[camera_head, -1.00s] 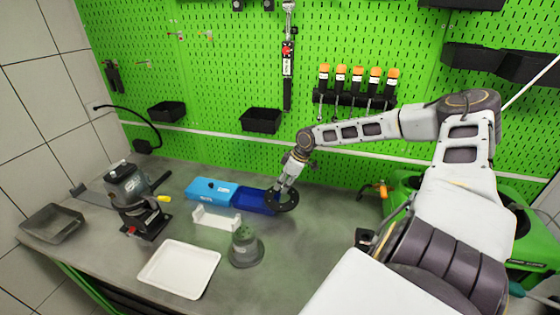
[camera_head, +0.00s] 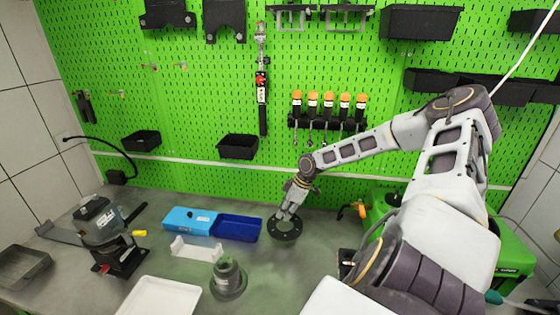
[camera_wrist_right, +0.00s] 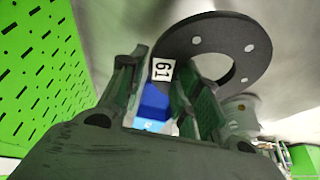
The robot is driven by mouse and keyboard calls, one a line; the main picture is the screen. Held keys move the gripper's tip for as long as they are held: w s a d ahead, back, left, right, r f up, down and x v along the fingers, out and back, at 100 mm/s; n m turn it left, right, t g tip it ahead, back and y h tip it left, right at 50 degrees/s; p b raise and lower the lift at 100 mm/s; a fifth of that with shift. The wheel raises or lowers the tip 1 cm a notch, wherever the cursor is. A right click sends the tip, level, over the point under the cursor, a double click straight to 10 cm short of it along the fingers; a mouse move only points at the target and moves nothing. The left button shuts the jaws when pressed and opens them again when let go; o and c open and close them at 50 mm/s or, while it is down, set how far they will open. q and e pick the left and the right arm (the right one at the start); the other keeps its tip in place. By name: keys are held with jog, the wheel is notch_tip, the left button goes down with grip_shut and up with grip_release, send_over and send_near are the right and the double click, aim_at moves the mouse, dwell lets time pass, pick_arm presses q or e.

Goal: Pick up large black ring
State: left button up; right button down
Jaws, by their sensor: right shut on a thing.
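The large black ring (camera_head: 293,236) is a flat dark disc with a round centre hole, at the lower end of my right arm, to the right of the blue bin. My right gripper (camera_head: 287,214) is shut on it at its near-left edge. In the right wrist view the ring (camera_wrist_right: 225,28) has pale round spots and crosses past the right finger of my gripper (camera_wrist_right: 155,80). I cannot tell whether the ring touches the table. My left gripper is not in view.
A blue bin (camera_head: 238,219) with a light-blue part stands left of the ring. A white bracket (camera_head: 196,250), a grey-green domed part (camera_head: 228,281) and a white tray (camera_head: 160,301) are nearer. A black machine (camera_head: 110,240) is at left, a green case (camera_head: 510,248) at right.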

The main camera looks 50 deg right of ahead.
jog(key=shift+s+d, duration=0.15)
jog(key=shift+s, duration=0.1)
dwell(0.7)
dwell(0.9)
